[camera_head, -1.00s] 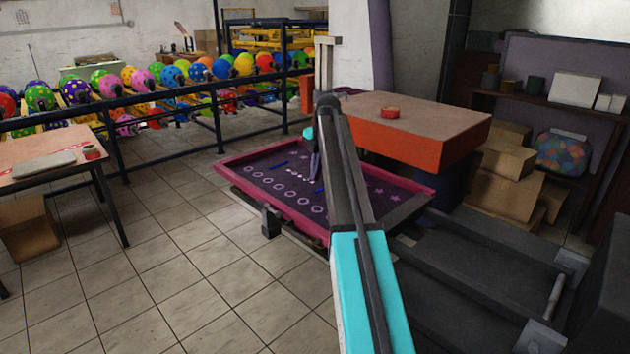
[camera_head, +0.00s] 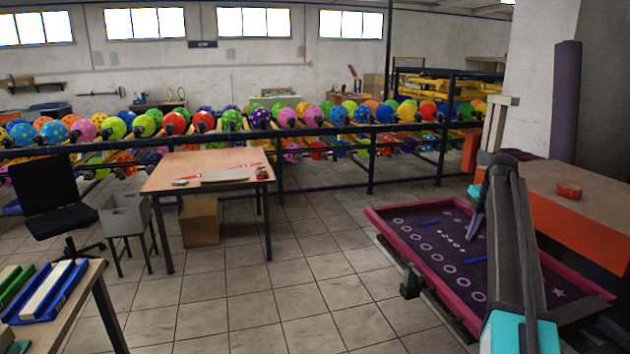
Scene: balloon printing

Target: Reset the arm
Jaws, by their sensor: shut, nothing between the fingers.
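My arm rises from the lower right, with a teal lower link and a dark grey upper link. My gripper (camera_head: 470,237) hangs from its far end, pointing down over the purple printing screen (camera_head: 430,225) with the magenta rim. It is shut and small in view; nothing shows held in it. The screen carries rows of rings, stars and blue bars, and my arm hides part of its right side. I cannot tell the exact gap between the fingertips and the screen.
An orange-sided table (camera_head: 580,225) with a red tape roll stands right of the screen. A wooden table (camera_head: 200,165), a black chair (camera_head: 48,195) and a corner table (camera_head: 70,300) are to the left. Racks of colourful balloons line a dark railing (camera_head: 400,185). The tiled floor between is open.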

